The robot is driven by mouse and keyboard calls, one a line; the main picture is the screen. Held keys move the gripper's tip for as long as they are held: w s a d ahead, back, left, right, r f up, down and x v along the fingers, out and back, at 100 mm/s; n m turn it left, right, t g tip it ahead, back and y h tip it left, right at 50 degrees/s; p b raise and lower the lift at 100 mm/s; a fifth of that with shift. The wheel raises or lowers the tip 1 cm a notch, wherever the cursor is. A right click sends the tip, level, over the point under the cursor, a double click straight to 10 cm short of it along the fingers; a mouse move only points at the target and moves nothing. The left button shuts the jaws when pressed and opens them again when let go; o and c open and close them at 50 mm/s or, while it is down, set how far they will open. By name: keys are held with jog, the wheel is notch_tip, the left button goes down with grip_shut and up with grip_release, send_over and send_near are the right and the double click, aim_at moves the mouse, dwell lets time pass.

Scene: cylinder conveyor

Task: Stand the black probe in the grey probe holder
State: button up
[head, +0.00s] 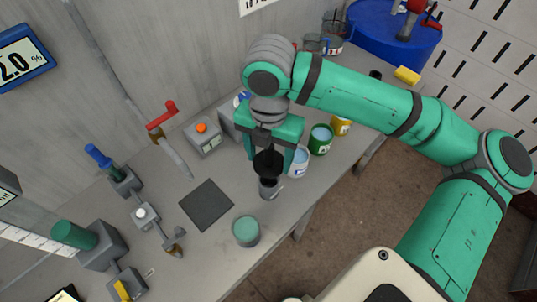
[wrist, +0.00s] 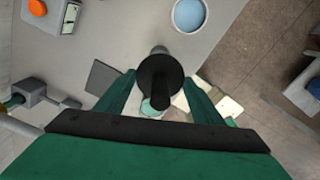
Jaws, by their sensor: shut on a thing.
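My gripper (head: 269,157) is shut on the black probe (head: 267,164), whose wide dark part shows between the fingers. In the wrist view the probe (wrist: 160,76) appears as a black disc with a short rod towards the camera. A small grey cup-like piece with a pale side arm, which looks like the grey probe holder (head: 267,188), is directly below the probe in the head view. A grey edge also shows behind the disc in the wrist view (wrist: 158,50). Whether the probe's lower end is inside or above it is hidden.
A mint-filled cup (head: 246,231) stands near the front edge. A dark square mat (head: 206,204) lies to the left. White (head: 298,162), green (head: 320,140) and yellow (head: 341,126) tins stand close right of my gripper. A box with an orange button (head: 203,136) is behind left.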

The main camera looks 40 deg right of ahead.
jog(key=shift+f, duration=0.1)
jog(key=shift+f, duration=2.9)
jog(key=shift+f, duration=0.2)
jog(key=shift+w+f, duration=0.1)
jog(key=shift+f, duration=0.55)
jog(key=shift+f, duration=0.2)
jog(key=o, duration=1.3)
